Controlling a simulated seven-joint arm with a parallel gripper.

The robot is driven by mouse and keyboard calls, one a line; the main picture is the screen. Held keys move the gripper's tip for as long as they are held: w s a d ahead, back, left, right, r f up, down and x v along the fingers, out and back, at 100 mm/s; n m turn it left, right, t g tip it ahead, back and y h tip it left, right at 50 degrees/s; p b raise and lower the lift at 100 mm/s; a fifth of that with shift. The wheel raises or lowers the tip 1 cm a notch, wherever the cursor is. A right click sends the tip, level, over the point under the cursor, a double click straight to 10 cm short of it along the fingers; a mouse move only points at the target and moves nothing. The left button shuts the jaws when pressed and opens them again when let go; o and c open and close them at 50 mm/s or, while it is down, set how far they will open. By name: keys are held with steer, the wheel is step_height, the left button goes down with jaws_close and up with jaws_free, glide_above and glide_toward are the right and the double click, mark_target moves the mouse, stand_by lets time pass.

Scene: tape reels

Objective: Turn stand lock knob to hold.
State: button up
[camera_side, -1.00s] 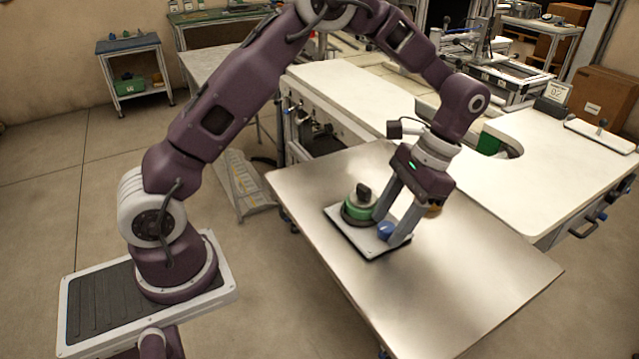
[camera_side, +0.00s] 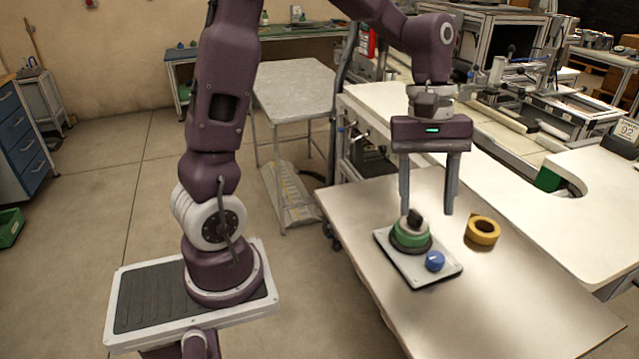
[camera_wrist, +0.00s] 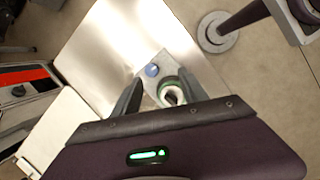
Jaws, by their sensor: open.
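The stand is a pale plate (camera_side: 398,259) on the metal table, with a green reel (camera_side: 410,236) on it. A black knob (camera_side: 415,218) sits on top of the reel. A blue knob (camera_side: 435,261) is at the plate's near right corner; the wrist view shows it too (camera_wrist: 152,70). I cannot tell from its look which way it is set. My gripper (camera_side: 426,212) is open and points down, its fingers wide apart. The fingertips are above the stand, near the height of the black knob.
A yellow tape ring (camera_side: 483,231) lies on the metal table (camera_side: 520,295) to the right of the stand. The table's near part is clear. A white bench (camera_side: 540,225) adjoins behind it, with a numbered display (camera_side: 627,131) at the far right.

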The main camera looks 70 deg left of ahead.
steer(key=s+r+m+t+y, duration=0.1)
steer(key=s+r+m+t, duration=0.1)
steer(key=s+m, duration=0.4)
steer(key=s+r+m+t+y, duration=0.2)
steer(key=s+m, duration=0.4)
steer(key=s, duration=0.5)
steer(key=shift+s+a+r+t, duration=0.25)
steer(key=shift+a+r+t, duration=0.2)
steer(key=shift+r+t, duration=0.45)
